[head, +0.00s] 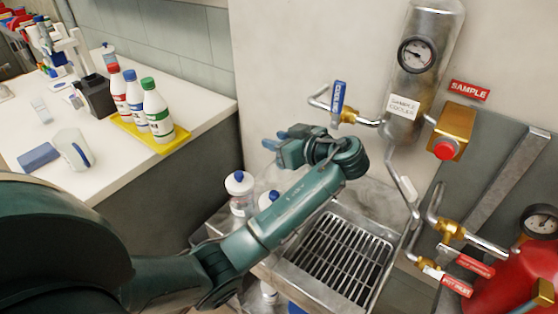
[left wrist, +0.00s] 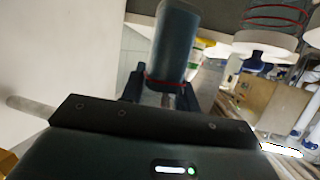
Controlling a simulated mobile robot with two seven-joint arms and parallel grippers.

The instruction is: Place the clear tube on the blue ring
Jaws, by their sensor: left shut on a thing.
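My left gripper (head: 283,146) is above the far left side of the metal sink, left of the blue valve handle and apart from it. In the left wrist view my left gripper (left wrist: 165,95) is shut on a dark blue-grey cylinder (left wrist: 174,40) with a thin red line around it near the fingers. I cannot tell whether this cylinder is the clear tube. In the head view I cannot make out what the gripper holds. I cannot pick out a separate blue ring for certain. My right gripper is not in view.
A sink with a grate (head: 340,262) lies below right. A blue valve handle (head: 338,97) and a sample cooler (head: 425,60) are on the wall. The bench holds a yellow tray (head: 127,126) with bottles and a mug (head: 70,147).

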